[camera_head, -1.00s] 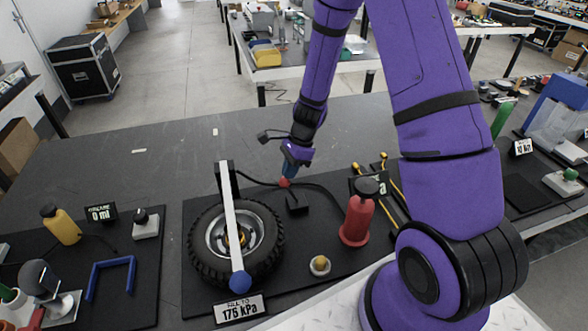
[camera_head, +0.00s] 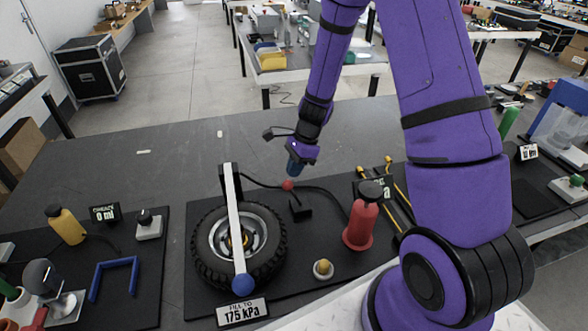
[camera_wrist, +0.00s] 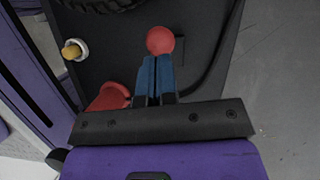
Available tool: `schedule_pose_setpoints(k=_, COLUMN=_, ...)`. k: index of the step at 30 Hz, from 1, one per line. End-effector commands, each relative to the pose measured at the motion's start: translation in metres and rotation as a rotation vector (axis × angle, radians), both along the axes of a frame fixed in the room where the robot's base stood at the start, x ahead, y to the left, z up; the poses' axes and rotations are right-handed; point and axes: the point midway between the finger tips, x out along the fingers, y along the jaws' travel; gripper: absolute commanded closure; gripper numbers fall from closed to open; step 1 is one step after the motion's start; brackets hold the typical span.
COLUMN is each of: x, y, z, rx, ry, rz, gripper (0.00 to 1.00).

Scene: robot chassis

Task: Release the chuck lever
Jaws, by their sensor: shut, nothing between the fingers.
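The chuck lever seems to be the part with a red ball knob (camera_head: 288,186) beside a small black block (camera_head: 300,209), right of the wheel. My gripper (camera_head: 293,173) has blue fingers and is shut and empty just above the red knob, with a small gap between them. In the wrist view the shut fingertips (camera_wrist: 157,58) point at the red ball (camera_wrist: 160,40), which shows just beyond them. The tyre (camera_head: 270,255) lies flat on a black mat, with a white bar (camera_head: 235,225) across it. Whether the lever is clamped or released I cannot tell.
A red pump-like cylinder (camera_head: 361,222) stands right of the black block. A yellow button (camera_head: 323,268) sits near the mat's front. A sign reading 175 kPa (camera_head: 242,311) stands before the tyre. A black hose curves around the block.

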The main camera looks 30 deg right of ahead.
Motion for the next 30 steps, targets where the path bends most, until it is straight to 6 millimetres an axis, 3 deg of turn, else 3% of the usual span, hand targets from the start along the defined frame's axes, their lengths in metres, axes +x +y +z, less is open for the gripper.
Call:
schedule_pose_setpoints(k=8, x=-0.001, y=-0.025, z=0.017, rx=-0.001, ry=-0.003, rz=0.001, gripper=1.00)
schedule_pose_setpoints(k=21, x=0.006, y=-0.049, z=0.096, rx=-0.001, ry=-0.004, rz=0.003, gripper=1.00)
schedule_pose_setpoints(k=30, x=0.006, y=-0.054, z=0.114, rx=0.000, ry=0.000, rz=0.003, gripper=1.00)
